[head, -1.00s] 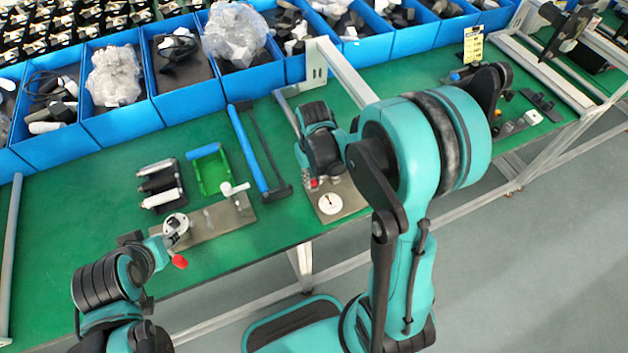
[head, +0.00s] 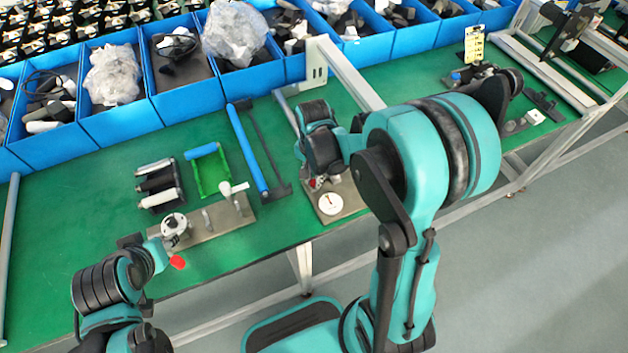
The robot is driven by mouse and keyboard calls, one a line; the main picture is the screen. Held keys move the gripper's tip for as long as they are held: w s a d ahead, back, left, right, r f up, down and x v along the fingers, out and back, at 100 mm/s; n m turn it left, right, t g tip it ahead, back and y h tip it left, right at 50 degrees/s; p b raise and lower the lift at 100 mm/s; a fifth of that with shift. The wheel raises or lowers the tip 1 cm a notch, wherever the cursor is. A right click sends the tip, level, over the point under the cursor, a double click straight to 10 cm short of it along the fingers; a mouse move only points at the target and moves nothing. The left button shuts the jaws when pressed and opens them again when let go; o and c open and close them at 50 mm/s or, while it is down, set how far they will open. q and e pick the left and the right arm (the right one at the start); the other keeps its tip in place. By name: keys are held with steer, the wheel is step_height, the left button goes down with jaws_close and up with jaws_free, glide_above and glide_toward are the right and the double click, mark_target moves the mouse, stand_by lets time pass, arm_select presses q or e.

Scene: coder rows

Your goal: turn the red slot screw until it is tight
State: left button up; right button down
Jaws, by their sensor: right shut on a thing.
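A small metal plate (head: 350,207) lies on the green table near its front edge. It carries a white round dial (head: 330,204) with a small mark on it. My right gripper (head: 318,181) points down at the plate's back left part, just behind the dial. It is shut on a small red piece (head: 315,183), which appears to be the red slot screw. The fingers mostly hide it, so its slot does not show. My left gripper (head: 160,243) is at the table's front edge, beside a round grey fitting (head: 174,224) and a red knob (head: 178,263). Its fingers do not show clearly.
A longer metal plate (head: 226,218) with upright pieces lies left of the dial plate. A blue-handled tool (head: 248,150), a green frame (head: 210,172) and black-and-white rollers (head: 159,184) lie behind it. Blue bins (head: 115,118) line the back. A metal post (head: 345,70) stands behind my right arm.

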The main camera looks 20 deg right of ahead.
arm_select(q)
steer(key=shift+f, duration=0.3)
arm_select(e)
steer(key=m, duration=0.4)
arm_select(q)
steer(key=shift+f+b, duration=0.2)
steer(key=shift+b, duration=0.3)
arm_select(e)
steer(key=m, duration=0.6)
steer(key=c, duration=1.6)
jaws_free()
steer(key=shift+o, duration=0.2)
steer(key=shift+f, duration=0.1)
